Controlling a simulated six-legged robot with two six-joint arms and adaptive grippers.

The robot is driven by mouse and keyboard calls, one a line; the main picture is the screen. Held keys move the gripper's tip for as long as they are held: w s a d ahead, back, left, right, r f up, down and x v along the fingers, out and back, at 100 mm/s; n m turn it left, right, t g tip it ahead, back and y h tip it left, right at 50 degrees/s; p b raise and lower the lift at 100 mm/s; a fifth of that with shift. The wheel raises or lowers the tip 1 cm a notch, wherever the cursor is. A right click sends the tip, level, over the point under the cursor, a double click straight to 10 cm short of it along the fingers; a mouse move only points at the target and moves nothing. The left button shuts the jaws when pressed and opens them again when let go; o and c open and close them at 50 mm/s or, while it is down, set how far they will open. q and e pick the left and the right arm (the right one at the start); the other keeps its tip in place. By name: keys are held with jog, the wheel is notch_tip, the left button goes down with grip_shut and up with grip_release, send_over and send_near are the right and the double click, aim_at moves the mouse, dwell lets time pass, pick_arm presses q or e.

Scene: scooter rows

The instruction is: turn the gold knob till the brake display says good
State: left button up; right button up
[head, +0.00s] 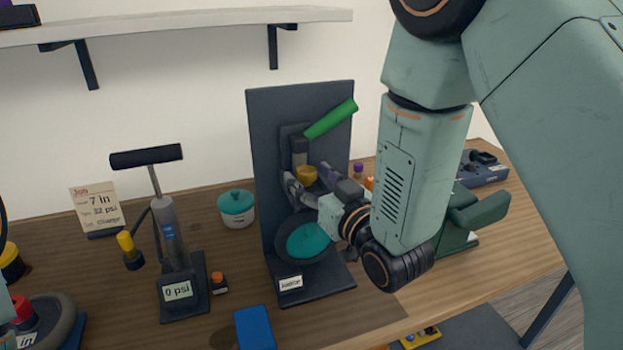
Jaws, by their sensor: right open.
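The gold knob (306,174) sits on the dark upright panel (268,130) of the brake stand, below a green lever (331,119). My right gripper (309,177) is open, with one finger on each side of the knob. I cannot tell whether the fingers touch it. The brake display (291,282) is a small white label at the foot of the stand; its word is too small to read surely. A teal disc (308,241) in a dark ring sits above the display, partly covered by my right wrist. My left gripper is not in view.
A pump (168,230) reading 0 psi stands left of the stand, beside a job card (97,208). A teal-lidded pot (236,207) is behind. A blue block (255,328) lies in front. A green clamp-like tool (480,212) is at right, behind my arm. A shelf (180,26) hangs above.

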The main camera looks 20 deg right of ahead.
jog(key=v, duration=0.7)
jog(key=shift+s+f, duration=0.1)
jog(key=shift+s, duration=0.15)
dwell(0.3)
